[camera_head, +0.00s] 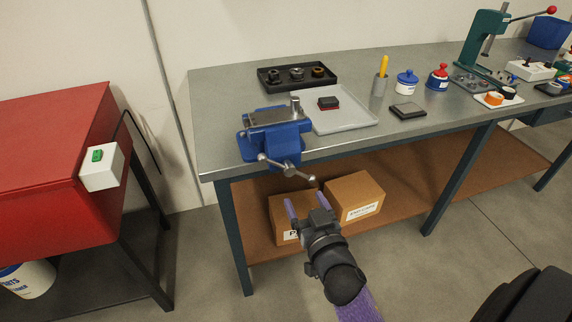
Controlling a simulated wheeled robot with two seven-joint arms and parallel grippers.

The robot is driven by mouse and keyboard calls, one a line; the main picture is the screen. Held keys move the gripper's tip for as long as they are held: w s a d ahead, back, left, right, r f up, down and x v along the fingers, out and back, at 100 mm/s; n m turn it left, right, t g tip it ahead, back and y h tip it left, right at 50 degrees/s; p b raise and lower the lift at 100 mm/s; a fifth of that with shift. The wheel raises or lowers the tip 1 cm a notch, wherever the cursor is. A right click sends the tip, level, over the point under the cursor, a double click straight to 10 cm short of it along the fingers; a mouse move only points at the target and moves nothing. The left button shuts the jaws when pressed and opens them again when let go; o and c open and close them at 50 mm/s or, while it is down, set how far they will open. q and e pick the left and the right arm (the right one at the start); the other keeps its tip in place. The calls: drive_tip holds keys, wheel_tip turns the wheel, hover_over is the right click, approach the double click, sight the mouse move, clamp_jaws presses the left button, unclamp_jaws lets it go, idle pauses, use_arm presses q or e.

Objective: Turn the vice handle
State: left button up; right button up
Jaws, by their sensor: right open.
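A blue vice (272,140) is mounted at the left front corner of the metal workbench (220,100). Its handle (287,170) is a grey metal bar with ball ends, tilted down to the right, in front of the bench's edge. My right gripper (306,202) is open and empty. Its two purple fingers point up toward the handle from just below it and appear apart from it. My left gripper is not in view.
A black tray (318,83) and a grey tray (345,122) lie behind and beside the vice. Cardboard boxes (355,190) stand on the lower shelf behind my gripper. A red cabinet (50,180) stands at the left. A green press (484,45) stands farther right.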

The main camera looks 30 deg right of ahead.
sight(290, 172)
drive_tip(key=b+x, duration=0.1)
drive_tip(key=x, duration=0.7)
drive_tip(key=shift+w+a+f+b, duration=0.1)
drive_tip(key=shift+w+f+b, duration=0.05)
drive_tip(key=shift+b, duration=0.2)
drive_tip(key=shift+w, duration=0.4)
drive_tip(key=c, duration=0.8)
drive_tip(key=shift+c, duration=1.3)
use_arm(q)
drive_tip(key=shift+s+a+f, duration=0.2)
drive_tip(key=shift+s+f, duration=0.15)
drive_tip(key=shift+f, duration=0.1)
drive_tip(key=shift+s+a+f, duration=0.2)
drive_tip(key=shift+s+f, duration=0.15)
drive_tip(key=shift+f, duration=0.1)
use_arm(e)
clamp_jaws()
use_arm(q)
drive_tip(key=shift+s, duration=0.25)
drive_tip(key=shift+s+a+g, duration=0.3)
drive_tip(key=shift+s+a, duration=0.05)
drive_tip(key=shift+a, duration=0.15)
